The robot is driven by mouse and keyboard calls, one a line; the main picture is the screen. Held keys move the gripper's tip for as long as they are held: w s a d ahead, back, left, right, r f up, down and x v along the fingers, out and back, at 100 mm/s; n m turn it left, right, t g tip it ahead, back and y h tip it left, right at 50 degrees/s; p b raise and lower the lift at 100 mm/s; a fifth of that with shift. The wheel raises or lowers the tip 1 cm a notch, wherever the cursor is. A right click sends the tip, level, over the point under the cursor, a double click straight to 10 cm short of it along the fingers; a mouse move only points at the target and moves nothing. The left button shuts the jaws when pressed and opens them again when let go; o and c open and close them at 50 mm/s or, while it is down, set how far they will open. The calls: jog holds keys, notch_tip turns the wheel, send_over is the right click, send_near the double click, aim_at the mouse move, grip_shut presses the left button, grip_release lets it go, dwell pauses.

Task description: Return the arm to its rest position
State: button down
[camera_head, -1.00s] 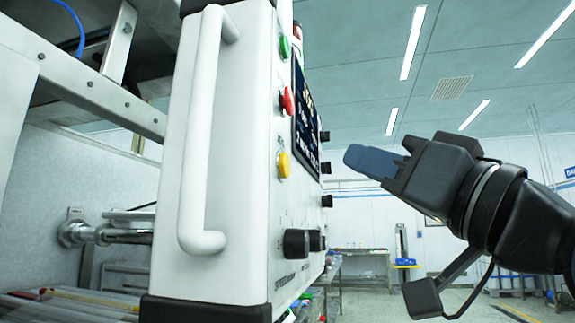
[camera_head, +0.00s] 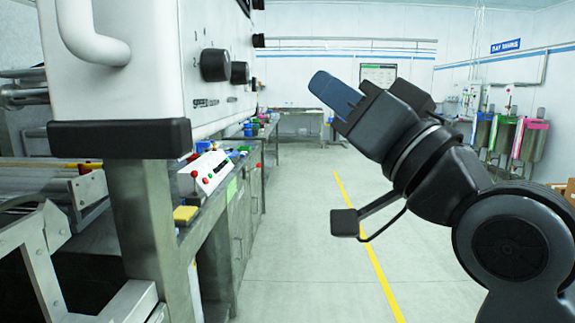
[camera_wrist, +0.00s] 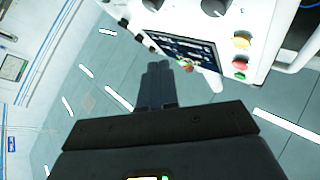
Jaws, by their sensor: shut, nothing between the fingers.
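My gripper (camera_head: 337,93) is in the right half of the head view, raised and pointing up and to the left, with its blue-grey fingers together and nothing between them. My arm folds back behind it to the lower right. In the wrist view my gripper (camera_wrist: 158,72) shows from behind with its fingers closed. The white control panel box (camera_head: 150,75) stands to the left of my gripper, apart from it with a clear gap. In the wrist view the panel (camera_wrist: 265,25) shows at the top right with its screen, knobs and coloured buttons.
A bench with a small white button box (camera_head: 215,170) runs along the left below the panel. Open floor (camera_head: 300,260) with a yellow line (camera_head: 367,245) lies ahead. Several metal bins with coloured lids (camera_head: 505,135) stand at the far right.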

jog(key=s+d+f+m+h, duration=0.2)
jog(key=s+d+f+h, duration=0.15)
jog(key=f, duration=0.65)
jog(key=s+d+f+m+h, duration=0.2)
jog(key=s+d+f+h, duration=0.15)
jog(key=f, duration=0.65)
jog(key=s+d+f+m+h, duration=0.2)
jog(key=s+d+f+h, duration=0.15)
jog(key=f, duration=0.55)
jog(key=s+d+f+n+g+h, duration=0.1)
jog(key=s+d+f, duration=0.1)
jog(key=s, duration=0.7)
jog(key=s+d+f+n+g+h, duration=0.1)
jog(key=s+f, duration=0.4)
jog(key=s, duration=0.5)
jog(key=s+d+f+n+g+h, duration=0.1)
jog(key=s+d+f, duration=0.2)
jog(key=s, duration=0.6)
jog(key=shift+s+f+g, duration=0.3)
jog(key=shift+g, duration=0.1)
jog(key=shift+d+h, duration=0.1)
jog(key=shift+h, duration=0.15)
